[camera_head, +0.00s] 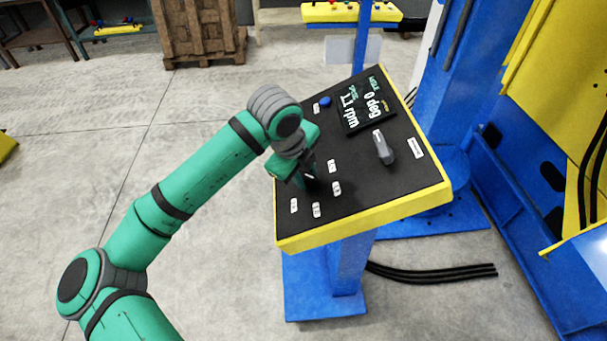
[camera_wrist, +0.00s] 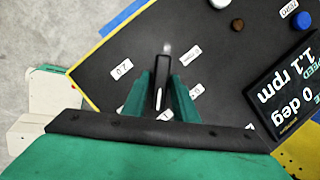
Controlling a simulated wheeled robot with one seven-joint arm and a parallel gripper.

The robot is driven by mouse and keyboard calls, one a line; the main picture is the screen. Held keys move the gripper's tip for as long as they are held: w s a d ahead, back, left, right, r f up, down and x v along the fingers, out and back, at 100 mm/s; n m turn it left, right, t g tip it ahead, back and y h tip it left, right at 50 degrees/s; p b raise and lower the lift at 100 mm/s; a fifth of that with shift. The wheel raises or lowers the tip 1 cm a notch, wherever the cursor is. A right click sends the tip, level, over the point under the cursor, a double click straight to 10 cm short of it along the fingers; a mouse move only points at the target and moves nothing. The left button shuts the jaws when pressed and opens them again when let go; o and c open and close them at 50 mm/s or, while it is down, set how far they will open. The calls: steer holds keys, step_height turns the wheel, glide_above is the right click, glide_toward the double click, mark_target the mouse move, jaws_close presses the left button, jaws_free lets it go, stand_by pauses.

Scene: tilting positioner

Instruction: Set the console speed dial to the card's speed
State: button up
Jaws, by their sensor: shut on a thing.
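The console (camera_head: 345,205) is a black sloped panel with a yellow rim on a blue post. My gripper (camera_head: 307,180) is over its left part, among several small white number labels. In the wrist view my gripper (camera_wrist: 162,92) is shut on the speed dial (camera_wrist: 161,88), a narrow dark bar with a white mark. One label (camera_wrist: 121,69) seems to read 2.0; the others are too small or partly hidden. The display (camera_head: 361,105) reads speed 1.1 rpm and 0 deg; it also shows in the wrist view (camera_wrist: 290,88). No speed card is readable here.
A grey lever (camera_head: 383,148) stands right of the dial area, and a blue button (camera_head: 325,101) lies at the far left edge. A blank pale plate (camera_head: 353,50) is behind the console. Blue and yellow machinery (camera_head: 440,100) stands close on the right.

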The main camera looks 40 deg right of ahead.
steer(key=m, duration=0.2)
steer(key=m+h, duration=0.1)
steer(key=m, duration=0.1)
steer(key=shift+s+h, duration=0.1)
steer(key=shift+h, duration=0.2)
steer(key=shift+a+f+m+h, duration=0.1)
steer(key=shift+m+h, duration=0.25)
steer(key=shift+m, duration=0.65)
steer(key=shift+a+f+m+h, duration=0.1)
steer(key=shift+m+h, duration=0.25)
steer(key=shift+m, duration=0.65)
steer(key=o, duration=0.8)
steer(key=shift+r, duration=0.15)
steer(key=v, duration=1)
steer(key=shift+a+r, duration=0.25)
steer(key=shift+r, duration=0.05)
steer(key=shift+w, duration=0.25)
